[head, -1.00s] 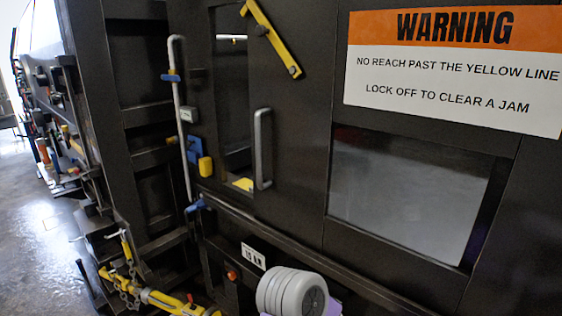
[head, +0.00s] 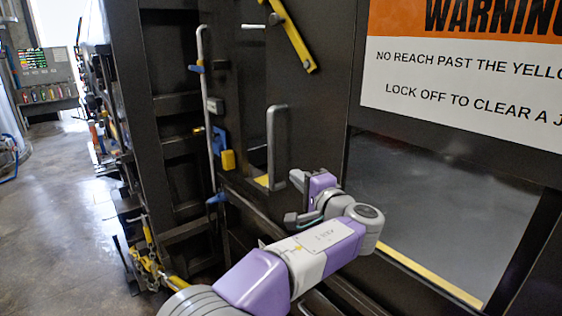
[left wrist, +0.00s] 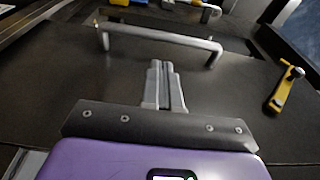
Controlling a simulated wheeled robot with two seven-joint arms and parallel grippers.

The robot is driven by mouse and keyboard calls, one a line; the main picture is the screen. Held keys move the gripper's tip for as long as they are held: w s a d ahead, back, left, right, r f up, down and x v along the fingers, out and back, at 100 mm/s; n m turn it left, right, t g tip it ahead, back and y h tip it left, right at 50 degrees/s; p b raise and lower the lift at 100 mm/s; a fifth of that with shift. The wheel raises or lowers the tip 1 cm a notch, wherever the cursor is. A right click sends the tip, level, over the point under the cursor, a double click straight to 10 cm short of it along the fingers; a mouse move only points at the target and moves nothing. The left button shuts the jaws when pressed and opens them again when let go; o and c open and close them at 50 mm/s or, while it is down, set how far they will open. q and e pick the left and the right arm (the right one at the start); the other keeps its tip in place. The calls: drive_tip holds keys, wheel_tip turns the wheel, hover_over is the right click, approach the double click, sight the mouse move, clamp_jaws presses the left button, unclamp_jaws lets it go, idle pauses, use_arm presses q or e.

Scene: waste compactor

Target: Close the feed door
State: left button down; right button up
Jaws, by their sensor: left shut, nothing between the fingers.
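The feed door (head: 331,112) is a dark panel with an upright grey bar handle (head: 277,147). A narrow dark opening (head: 255,120) shows left of the handle, so the door stands partly open. My left gripper (head: 296,179) is shut and empty, just right of the handle's lower part. In the left wrist view, the shut fingers (left wrist: 160,70) point at the handle (left wrist: 160,39), which crosses ahead of the fingertips. The fingers lie over the bare door panel (left wrist: 70,75); a gap to the handle seems to remain. My right gripper is not in view.
A yellow lever (head: 293,37) sits above the handle; it also shows in the left wrist view (left wrist: 285,90). A blue and yellow latch (head: 226,150) and a grey upright rod (head: 207,110) are left of the opening. A window (head: 440,205) lies right. The floor (head: 60,190) at left is open.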

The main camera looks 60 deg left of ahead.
sight(272, 157)
use_arm(q)
drive_tip(key=a+p, duration=0.1)
drive_tip(key=a, duration=0.4)
drive_tip(key=a+p, duration=0.1)
drive_tip(key=a, duration=0.5)
drive_tip(key=shift+s+a, duration=0.2)
drive_tip(key=shift+a, duration=0.05)
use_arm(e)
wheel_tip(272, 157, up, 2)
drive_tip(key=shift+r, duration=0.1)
use_arm(q)
drive_tip(key=shift+f, duration=0.1)
